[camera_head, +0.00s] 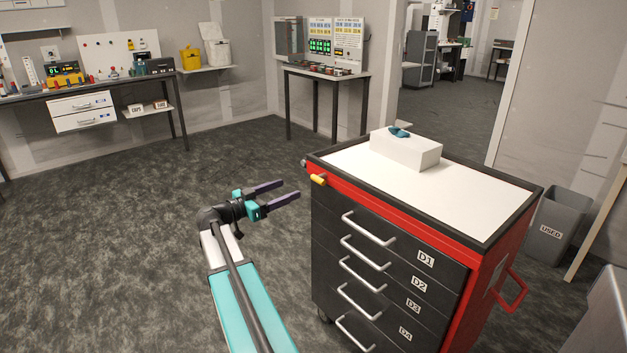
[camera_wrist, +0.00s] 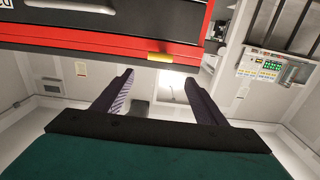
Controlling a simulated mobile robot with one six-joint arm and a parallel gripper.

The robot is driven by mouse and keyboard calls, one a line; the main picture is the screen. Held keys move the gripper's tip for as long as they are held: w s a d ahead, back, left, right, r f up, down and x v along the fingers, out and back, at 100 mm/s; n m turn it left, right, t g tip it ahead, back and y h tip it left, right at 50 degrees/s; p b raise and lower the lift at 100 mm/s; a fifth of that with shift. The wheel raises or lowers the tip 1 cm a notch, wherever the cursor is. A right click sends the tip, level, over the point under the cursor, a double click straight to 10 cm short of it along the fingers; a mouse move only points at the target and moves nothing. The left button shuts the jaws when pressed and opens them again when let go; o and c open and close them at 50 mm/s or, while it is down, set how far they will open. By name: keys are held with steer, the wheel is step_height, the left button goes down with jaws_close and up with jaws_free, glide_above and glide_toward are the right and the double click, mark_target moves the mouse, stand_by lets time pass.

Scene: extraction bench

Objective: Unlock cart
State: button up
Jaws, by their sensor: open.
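The red and black tool cart (camera_head: 390,260) stands right of centre in the head view, with labelled drawers D1 to D4. A small yellow piece (camera_head: 318,180), perhaps its lock, sits at the top left front corner; it also shows in the wrist view (camera_wrist: 160,57), just beyond and above my fingertips. My gripper (camera_head: 285,191) is open and empty, left of the cart's front corner, its fingers pointing towards the cart. The fingers look apart from the yellow piece. In the wrist view my gripper (camera_wrist: 160,80) has a wide gap between the fingers.
A white box (camera_head: 405,152) with a teal item (camera_head: 399,132) lies on the cart top. A red handle (camera_head: 512,290) juts from the cart's right side. A grey bin (camera_head: 558,225) labelled USED stands at right. Benches line the back walls. Floor left of the cart is clear.

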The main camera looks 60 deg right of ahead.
mark_target(317, 178)
steer(key=p+x, duration=0.1)
steer(key=x, duration=1.1)
steer(key=shift+s+d+p, duration=0.2)
steer(key=shift+d+p, duration=0.1)
steer(key=shift+p, duration=0.05)
steer(key=c, duration=1.1)
steer(key=shift+o, duration=0.2)
